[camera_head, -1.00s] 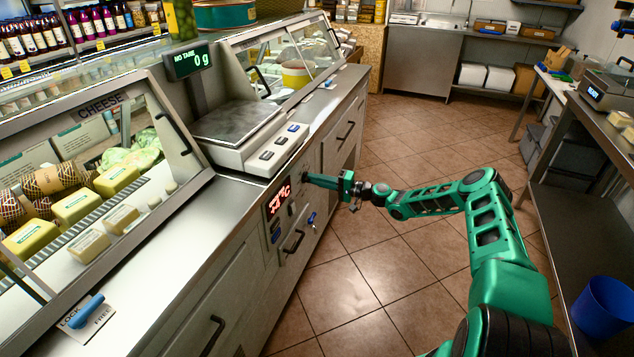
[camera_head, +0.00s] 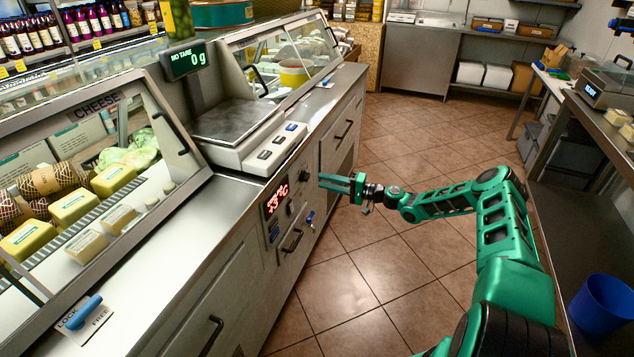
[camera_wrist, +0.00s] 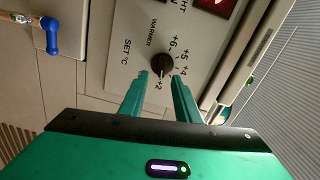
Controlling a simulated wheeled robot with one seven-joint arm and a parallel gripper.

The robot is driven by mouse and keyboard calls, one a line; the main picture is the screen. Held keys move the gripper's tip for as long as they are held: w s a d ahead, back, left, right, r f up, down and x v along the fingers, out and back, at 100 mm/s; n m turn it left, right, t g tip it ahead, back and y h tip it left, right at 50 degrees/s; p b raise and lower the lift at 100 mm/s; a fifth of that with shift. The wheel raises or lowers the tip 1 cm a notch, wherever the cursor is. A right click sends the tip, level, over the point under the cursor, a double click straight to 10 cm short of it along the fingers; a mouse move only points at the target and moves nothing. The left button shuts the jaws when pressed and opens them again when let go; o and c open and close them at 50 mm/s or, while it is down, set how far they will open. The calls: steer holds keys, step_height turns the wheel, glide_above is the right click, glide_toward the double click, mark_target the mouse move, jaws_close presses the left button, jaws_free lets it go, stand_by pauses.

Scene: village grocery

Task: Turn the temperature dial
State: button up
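The temperature dial (camera_wrist: 162,64) is a dark round knob on a pale plate marked "SET °C", "WARMER" and numbers from +2 to +6. Its light pointer mark faces down in the wrist view, near the +2 end of the scale. In the head view the dial (camera_head: 305,175) sits on the counter front, right of the red display (camera_head: 276,199). My gripper (camera_head: 321,182) is open and empty, just out from the panel and apart from the dial. In the wrist view my two gripper fingers (camera_wrist: 159,78) stand below the dial, one on each side.
The counter top with the scale (camera_head: 236,120) is above. The floor (camera_head: 400,250) around my arm is clear.

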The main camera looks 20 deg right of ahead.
steer(key=v, duration=0.6)
steer(key=shift+a, duration=0.1)
steer(key=s+a+r+n+g+h, duration=0.4)
steer(key=s+g, duration=0.4)
steer(key=s, duration=0.1)
steer(key=s+d+r+g+h, duration=0.1)
steer(key=s+d+r+h, duration=0.25)
steer(key=s+r, duration=0.4)
steer(key=s+d+r+m+g+h, duration=0.1)
steer(key=s+d+r+h, duration=0.3)
steer(key=s, duration=0.6)
steer(key=s+d+r+g+h, duration=0.1)
steer(key=s+d+r+h, duration=0.15)
steer(key=s+r, duration=0.5)
steer(key=s+d+r+m, duration=0.1)
steer(key=s+r+m, duration=0.1)
steer(key=s, duration=0.9)
steer(key=s+r+m, duration=0.2)
steer(key=s+r, duration=0.1)
steer(key=s, duration=0.9)
steer(key=shift+d+r, duration=0.35)
steer(key=shift+d, duration=0.05)
